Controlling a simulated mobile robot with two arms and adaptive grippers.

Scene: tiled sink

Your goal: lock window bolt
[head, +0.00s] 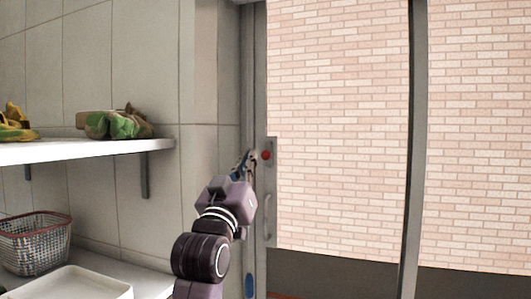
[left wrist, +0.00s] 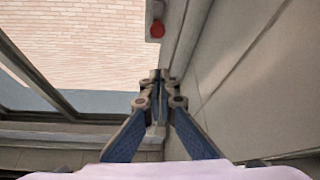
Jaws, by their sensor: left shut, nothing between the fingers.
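The window bolt shows as a red knob (head: 266,155) on a grey plate on the left side of the window frame. It also shows in the left wrist view as a red knob (left wrist: 157,29), above the fingertips in the picture. My left gripper (head: 251,156) is shut and empty, its tips just left of the knob in the head view. In the left wrist view the fingers of my left gripper (left wrist: 160,76) are together, with a visible gap in the picture to the knob. Whether anything touches the bolt plate cannot be told. My right gripper is not in view.
A grey pull handle (head: 267,218) is below the knob. A white shelf (head: 80,152) on the left holds green vegetables (head: 118,124) and bananas (head: 15,127). A wire basket (head: 36,243) and a white tray (head: 75,285) are below it. A brick wall is beyond the glass.

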